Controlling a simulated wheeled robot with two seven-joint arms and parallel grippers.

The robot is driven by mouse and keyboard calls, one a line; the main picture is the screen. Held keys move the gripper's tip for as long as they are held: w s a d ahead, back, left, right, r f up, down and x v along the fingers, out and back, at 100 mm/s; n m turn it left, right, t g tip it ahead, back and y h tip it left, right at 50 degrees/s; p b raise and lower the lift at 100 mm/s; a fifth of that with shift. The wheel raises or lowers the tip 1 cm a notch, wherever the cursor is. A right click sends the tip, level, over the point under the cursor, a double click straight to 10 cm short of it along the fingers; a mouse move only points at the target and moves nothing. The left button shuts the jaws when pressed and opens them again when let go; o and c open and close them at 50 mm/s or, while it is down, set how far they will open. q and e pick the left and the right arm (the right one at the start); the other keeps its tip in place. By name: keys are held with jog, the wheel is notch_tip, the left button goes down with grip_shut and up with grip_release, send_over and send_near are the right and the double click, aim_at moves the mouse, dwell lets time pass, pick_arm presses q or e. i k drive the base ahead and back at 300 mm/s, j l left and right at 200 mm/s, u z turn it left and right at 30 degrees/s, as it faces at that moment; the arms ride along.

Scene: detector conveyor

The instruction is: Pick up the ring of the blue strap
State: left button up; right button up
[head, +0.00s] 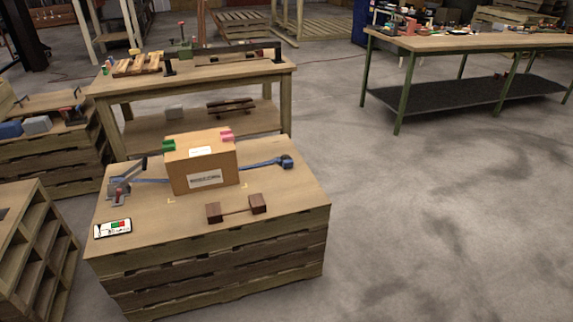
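A blue strap (262,163) lies across the wooden crate-like table, passing behind a brown cardboard box (206,163). Its right end carries a dark blue lump (287,161), which may be the ring or a buckle; it is too small to tell. The strap's left part (152,181) reaches a grey metal clamp-like device (122,185) with a raised dark handle. The middle of the strap is hidden by the box. Neither of my grippers is in view.
The box has a green piece (168,146) and a pink piece (227,135) on top. A workbench (200,75) stands behind.

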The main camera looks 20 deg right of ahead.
aim_at(288, 164)
jog(key=i+l+u, duration=0.2)
jog(key=i+l, duration=0.15)
jog(key=l, duration=0.3)
jog(key=i+l+u, duration=0.25)
jog(key=l, duration=0.4)
jog(key=i+l+u, duration=0.1)
jog(key=i+l, duration=0.15)
jog(key=l, duration=0.15)
jog(key=i+l+u, duration=0.1)
jog(key=l, duration=0.25)
jog(key=i+l+u, duration=0.1)
jog(key=l, duration=0.3)
jog(key=i+l+u, duration=0.1)
jog(key=l, duration=0.3)
